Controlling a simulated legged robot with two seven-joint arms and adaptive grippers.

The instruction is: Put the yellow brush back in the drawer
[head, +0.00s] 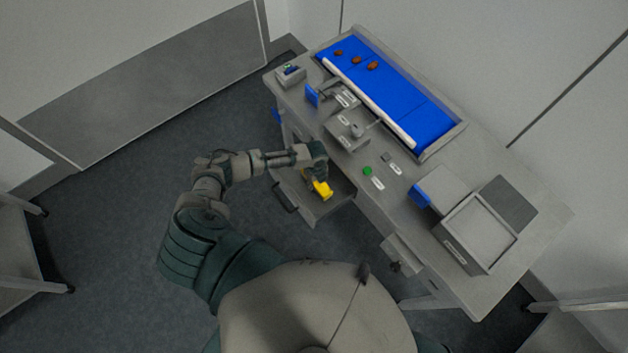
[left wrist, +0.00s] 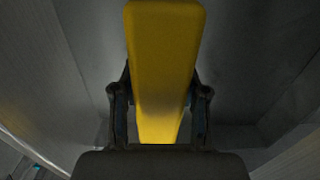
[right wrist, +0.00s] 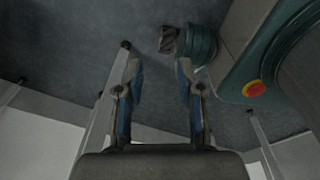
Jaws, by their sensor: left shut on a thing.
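The yellow brush (head: 322,189) is in my left gripper (head: 312,178), over the open drawer (head: 327,207) at the bench's front. In the left wrist view the brush (left wrist: 165,50) lies between both fingers, which are closed on its sides, with the grey drawer interior around it. I cannot tell whether the brush touches the drawer floor. The arm hides part of the drawer. My right gripper (right wrist: 160,70) is open and empty in the right wrist view, with dark floor behind it. I cannot make it out in the head view.
The grey bench (head: 545,212) carries a blue belt (head: 400,98) with a few brown dates (head: 356,60), a green button (head: 367,171) and a grey bin (head: 448,252) at the right. A small box (head: 290,76) stands at the far left corner. The floor left of the bench is clear.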

